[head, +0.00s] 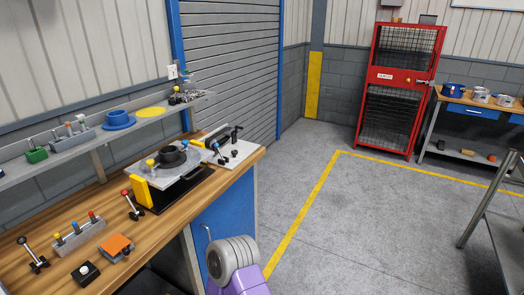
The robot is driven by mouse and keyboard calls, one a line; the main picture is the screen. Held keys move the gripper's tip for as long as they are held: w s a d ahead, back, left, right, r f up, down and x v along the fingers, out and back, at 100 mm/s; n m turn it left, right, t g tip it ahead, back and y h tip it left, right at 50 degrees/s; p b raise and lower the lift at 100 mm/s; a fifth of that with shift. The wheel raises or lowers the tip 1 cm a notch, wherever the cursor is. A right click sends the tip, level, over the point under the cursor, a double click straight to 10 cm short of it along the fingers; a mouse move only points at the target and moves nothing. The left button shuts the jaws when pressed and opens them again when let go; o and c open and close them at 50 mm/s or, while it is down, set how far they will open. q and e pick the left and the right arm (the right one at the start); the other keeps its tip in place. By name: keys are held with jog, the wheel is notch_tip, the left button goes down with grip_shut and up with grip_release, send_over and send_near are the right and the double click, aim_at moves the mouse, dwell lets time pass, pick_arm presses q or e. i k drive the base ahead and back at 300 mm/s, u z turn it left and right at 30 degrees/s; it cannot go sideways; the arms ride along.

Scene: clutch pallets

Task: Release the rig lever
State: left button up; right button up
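A rig (165,165) stands on the wooden workbench (165,215) at the left. It has a grey metal plate with a black round part (172,156) on top and a yellow block (141,190) at its front left corner. A small blue-tipped lever (217,147) stands at its right side. Behind it, a white board carries a black clamp-like handle (236,132). Which of these is the rig lever I cannot tell for sure. Neither of my grippers shows; only a grey and purple part, likely my own arm, shows at the bottom.
Nearer on the bench are a red-knobbed lever (133,205), a black-knobbed lever (33,256), a block with coloured pegs (80,235) and an orange-topped box (116,246). A shelf (100,137) runs above. The floor (350,230) to the right is open; a red cage (398,90) stands behind.

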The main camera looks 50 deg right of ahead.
aim_at(216, 145)
jog(key=z, duration=1.3)
jog(key=k, duration=0.6)
jog(key=z, duration=0.95)
jog(key=i, duration=2.3)
jog(key=u, duration=1.15)
jog(key=i, duration=0.3)
jog(key=u, duration=0.4)
